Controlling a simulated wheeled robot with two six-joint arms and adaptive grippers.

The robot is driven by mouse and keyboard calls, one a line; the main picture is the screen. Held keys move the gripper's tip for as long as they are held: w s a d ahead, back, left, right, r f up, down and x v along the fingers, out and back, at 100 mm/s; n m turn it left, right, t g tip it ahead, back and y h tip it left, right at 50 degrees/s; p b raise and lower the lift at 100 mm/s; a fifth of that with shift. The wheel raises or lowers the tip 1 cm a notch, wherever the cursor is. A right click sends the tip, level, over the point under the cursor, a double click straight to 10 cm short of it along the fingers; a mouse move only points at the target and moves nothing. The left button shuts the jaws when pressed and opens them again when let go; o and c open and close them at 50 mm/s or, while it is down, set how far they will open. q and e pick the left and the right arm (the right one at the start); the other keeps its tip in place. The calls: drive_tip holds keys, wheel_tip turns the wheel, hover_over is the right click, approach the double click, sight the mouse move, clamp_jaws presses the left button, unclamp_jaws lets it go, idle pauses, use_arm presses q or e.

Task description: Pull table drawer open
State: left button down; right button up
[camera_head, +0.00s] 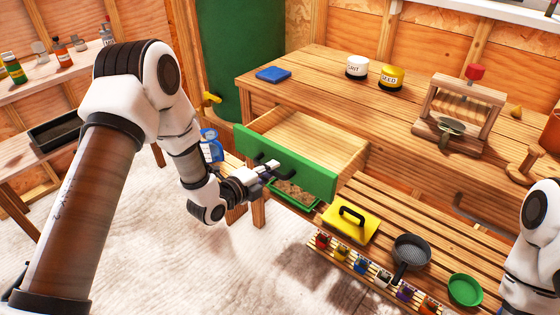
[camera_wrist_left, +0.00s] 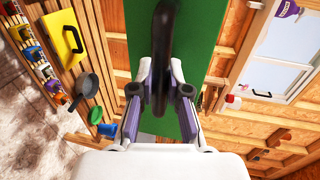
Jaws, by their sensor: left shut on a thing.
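The wooden table (camera_head: 320,85) has a drawer with a green front (camera_head: 312,178), and the drawer stands pulled out, its empty wooden inside showing. My left gripper (camera_head: 270,168) is at the front's outer face, shut on the black drawer handle. In the left wrist view the dark handle (camera_wrist_left: 165,40) runs between the fingers of the left gripper (camera_wrist_left: 160,85), with the green front (camera_wrist_left: 205,30) behind it. The gripper partly hides the handle. Of my right arm only a white link shows at the right edge; its gripper is out of view.
A blue jug (camera_head: 210,146) stands left of the drawer. The pale floor in front is clear.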

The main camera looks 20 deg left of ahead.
use_arm(q)
drive_tip(key=shift+v, duration=0.95)
drive_tip(key=shift+f, duration=0.2)
drive_tip(key=c, duration=1.1)
unclamp_jaws()
drive_tip(key=shift+c, duration=0.2)
drive_tip(key=v, duration=1.2)
